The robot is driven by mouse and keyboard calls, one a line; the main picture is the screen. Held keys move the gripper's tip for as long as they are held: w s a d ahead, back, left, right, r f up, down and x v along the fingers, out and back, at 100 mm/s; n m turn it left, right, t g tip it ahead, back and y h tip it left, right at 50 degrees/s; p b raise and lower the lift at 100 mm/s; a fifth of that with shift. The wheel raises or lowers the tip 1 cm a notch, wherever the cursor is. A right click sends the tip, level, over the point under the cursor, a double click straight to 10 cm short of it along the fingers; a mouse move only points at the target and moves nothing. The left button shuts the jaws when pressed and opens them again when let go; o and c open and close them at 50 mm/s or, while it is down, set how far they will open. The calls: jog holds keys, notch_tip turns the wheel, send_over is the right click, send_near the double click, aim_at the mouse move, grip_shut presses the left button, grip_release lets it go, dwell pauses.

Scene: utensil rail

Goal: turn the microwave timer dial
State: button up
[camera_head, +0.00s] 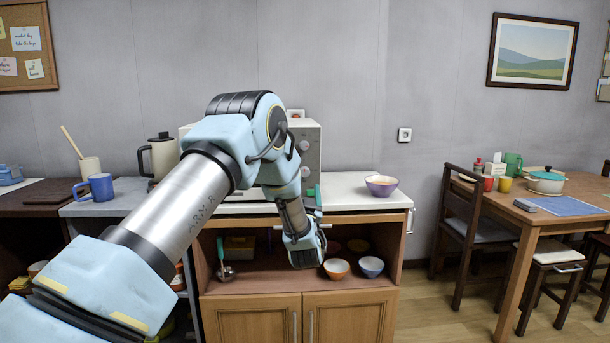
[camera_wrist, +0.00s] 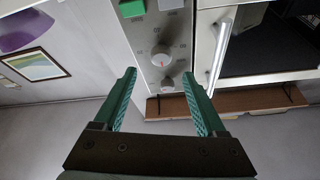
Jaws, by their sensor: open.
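The white microwave (camera_head: 308,135) stands on the counter, mostly hidden behind my arm in the head view. Its grey panel shows in the wrist view, seemingly upside down. A round pale dial (camera_wrist: 161,63) with a red mark and a printed scale sits on that panel. A second knob (camera_wrist: 166,82) is just below it in the picture; I cannot tell which is the timer. My gripper (camera_wrist: 159,77) is open and empty, its green fingers to the left and right of the dials. I see no contact with either.
A green button (camera_wrist: 132,8) and the microwave door handle (camera_wrist: 220,48) are near the fingers. A purple bowl (camera_head: 381,186) stands on the counter to the right. Small bowls (camera_head: 337,268) sit on the open shelf below. The counter right of the purple bowl is clear.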

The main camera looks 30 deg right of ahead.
aim_at(305, 173)
jog(key=p+x, duration=0.1)
jog(key=x, duration=0.6)
jog(key=shift+w, duration=0.15)
jog(key=shift+c, duration=0.2)
grip_shut()
